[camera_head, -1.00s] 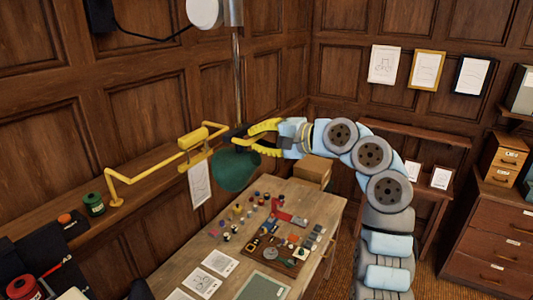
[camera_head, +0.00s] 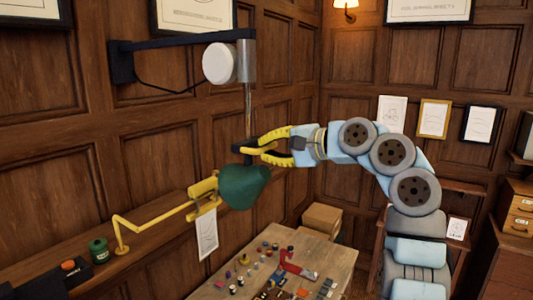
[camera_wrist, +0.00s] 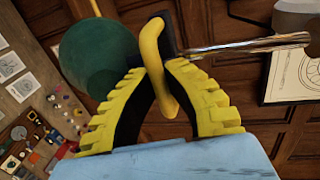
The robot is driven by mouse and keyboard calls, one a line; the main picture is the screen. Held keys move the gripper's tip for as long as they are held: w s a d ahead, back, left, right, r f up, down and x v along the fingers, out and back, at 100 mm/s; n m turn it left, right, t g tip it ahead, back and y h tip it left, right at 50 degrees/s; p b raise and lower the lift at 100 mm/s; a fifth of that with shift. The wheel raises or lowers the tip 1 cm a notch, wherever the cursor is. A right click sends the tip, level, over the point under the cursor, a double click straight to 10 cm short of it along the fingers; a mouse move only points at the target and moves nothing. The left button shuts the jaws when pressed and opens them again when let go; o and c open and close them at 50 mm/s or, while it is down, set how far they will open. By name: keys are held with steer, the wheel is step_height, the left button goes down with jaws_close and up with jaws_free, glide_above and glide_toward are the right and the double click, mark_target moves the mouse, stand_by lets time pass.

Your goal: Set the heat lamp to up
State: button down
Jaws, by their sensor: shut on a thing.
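The heat lamp has a green shade (camera_head: 243,188) under a dark block, at the lower end of a metal rod (camera_head: 248,105). The rod runs down from a silver cylinder (camera_head: 247,60) on a dark wall bracket (camera_head: 170,47). Part of the rod shows below the cylinder. My gripper (camera_head: 262,146) is shut on the lamp's yellow handle, beside the block and above the shade. In the wrist view the handle (camera_wrist: 155,65) stands between my yellow fingers, with the green shade (camera_wrist: 98,55) at left.
A yellow jointed arm (camera_head: 155,212) with a hanging sheet stands on the wall shelf near the shade. A green spool (camera_head: 99,249) stands on the shelf. A white disc (camera_head: 219,63) is beside the cylinder. The desk (camera_head: 335,258) below holds several small items.

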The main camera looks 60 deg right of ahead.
steer(key=shift+a+r, duration=0.1)
steer(key=shift+r, duration=0.25)
steer(key=c, duration=1.1)
jaws_free()
steer(key=shift+r, duration=0.1)
steer(key=shift+s, duration=0.1)
steer(key=v, duration=1.1)
steer(key=shift+s, duration=0.4)
